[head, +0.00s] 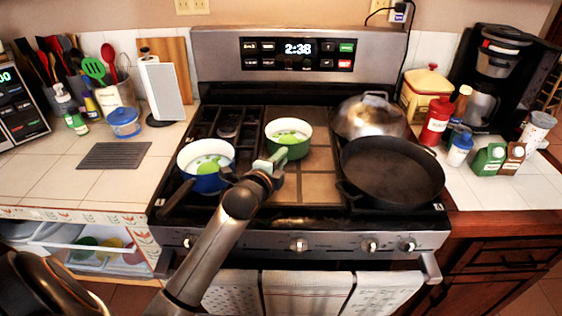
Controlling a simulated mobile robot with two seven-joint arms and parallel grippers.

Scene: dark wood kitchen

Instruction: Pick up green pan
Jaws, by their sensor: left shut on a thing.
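The green pan (291,150) sits on or just above the middle of the stove top, upright, with a pale inside and something green in it; I cannot tell whether it touches the stove. My left gripper (272,168) is at the near-left side of the green pan, shut on its short handle, which is mostly hidden by the fingers. A blue pan (212,183) with green contents stands to the left, with its dark handle pointing toward the front left. My right gripper is not in view.
A large black skillet (390,172) fills the right of the stove, with a shiny metal lidded pan (367,118) behind it. Towels (300,292) hang on the oven front. Bottles and a coffee maker (492,75) crowd the right counter. The left counter front is fairly clear.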

